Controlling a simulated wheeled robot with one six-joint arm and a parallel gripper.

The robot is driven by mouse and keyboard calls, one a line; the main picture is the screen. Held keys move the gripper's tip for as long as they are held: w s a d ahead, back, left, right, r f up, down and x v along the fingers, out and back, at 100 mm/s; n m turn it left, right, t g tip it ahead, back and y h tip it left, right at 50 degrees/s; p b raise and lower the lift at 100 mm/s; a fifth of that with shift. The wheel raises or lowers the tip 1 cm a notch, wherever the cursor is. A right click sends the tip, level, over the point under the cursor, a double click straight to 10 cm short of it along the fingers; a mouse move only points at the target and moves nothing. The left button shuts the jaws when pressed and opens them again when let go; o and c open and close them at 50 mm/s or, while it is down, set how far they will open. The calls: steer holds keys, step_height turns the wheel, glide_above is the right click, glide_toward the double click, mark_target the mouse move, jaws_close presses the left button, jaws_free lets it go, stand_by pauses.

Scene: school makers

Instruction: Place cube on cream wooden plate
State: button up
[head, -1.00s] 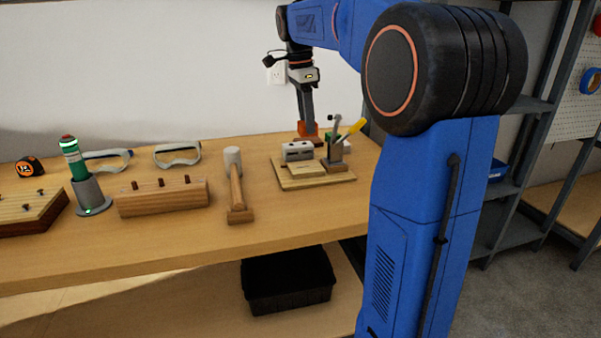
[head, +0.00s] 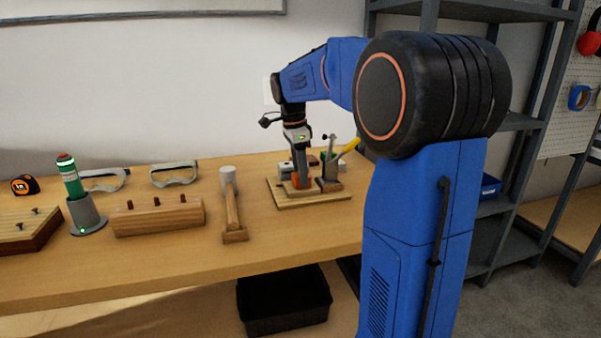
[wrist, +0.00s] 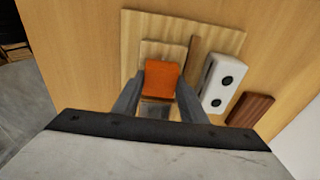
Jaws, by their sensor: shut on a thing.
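An orange cube (wrist: 160,79) is between the fingers of my gripper (wrist: 158,95) in the wrist view. The cube covers part of the small plate, which lies on a larger light wooden board (wrist: 217,34). I cannot tell whether the cube touches the plate. My gripper (head: 301,176) points straight down and is shut on the cube.
A grey block with two dark holes (wrist: 220,83) and a reddish-brown piece (wrist: 251,109) lie close to the cube. A stand with a yellow-handled tool (head: 332,178) stands to the right in the head view. A mallet (head: 231,200) lies left of the board.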

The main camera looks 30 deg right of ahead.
mark_target(296, 176)
steer(key=o, duration=1.1)
steer(key=shift+c, duration=0.2)
step_height(296, 176, up, 12)
steer(key=a, duration=0.1)
steer(key=shift+w+a, duration=0.2)
steer(key=shift+s, duration=0.1)
